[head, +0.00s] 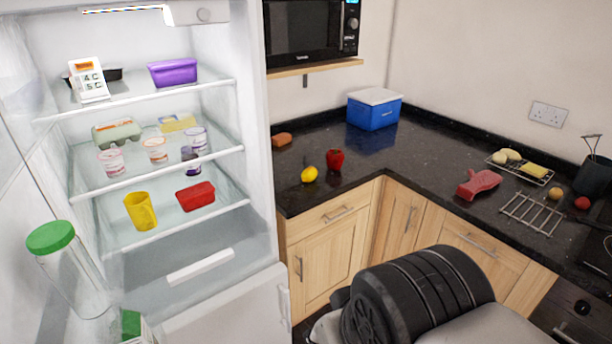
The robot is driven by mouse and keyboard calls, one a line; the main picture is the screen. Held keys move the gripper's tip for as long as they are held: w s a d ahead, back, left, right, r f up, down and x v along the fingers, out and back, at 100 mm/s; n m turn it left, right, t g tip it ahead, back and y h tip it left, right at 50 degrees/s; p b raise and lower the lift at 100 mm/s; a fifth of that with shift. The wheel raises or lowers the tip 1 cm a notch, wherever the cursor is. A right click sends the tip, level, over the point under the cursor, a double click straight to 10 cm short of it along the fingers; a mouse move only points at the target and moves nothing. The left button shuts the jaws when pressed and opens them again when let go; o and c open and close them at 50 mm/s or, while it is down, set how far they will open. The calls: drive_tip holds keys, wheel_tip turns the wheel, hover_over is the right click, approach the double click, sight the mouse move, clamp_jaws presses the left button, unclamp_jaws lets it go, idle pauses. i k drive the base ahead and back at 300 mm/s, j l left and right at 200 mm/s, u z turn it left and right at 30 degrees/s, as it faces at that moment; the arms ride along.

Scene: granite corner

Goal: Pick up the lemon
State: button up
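The yellow lemon (309,174) lies on the dark granite counter (410,155), near its front left edge, close to the open fridge. A red apple or pepper (335,160) stands just right of it, with a small gap between them. Part of my own dark arm shows at the bottom right, well below and in front of the counter. My gripper is not in view, so I cannot see whether it holds anything.
The open fridge (262,180) stands left of the counter. A red meat piece (478,184) and a wire rack (533,214) lie at the right.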

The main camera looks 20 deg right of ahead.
sight(309, 175)
drive_tip(key=i+l+u, duration=0.1)
drive_tip(key=i+l, duration=0.3)
drive_tip(key=i+l+u, duration=0.1)
drive_tip(key=i+l, duration=0.3)
drive_tip(key=i+l+u, duration=0.1)
drive_tip(key=i+l, duration=0.25)
drive_tip(key=i+l+u, duration=0.15)
drive_tip(key=i+l, duration=0.2)
drive_tip(key=l, duration=0.2)
drive_tip(key=i+l+u, duration=0.1)
drive_tip(key=i+l, duration=0.25)
drive_tip(key=l, duration=0.2)
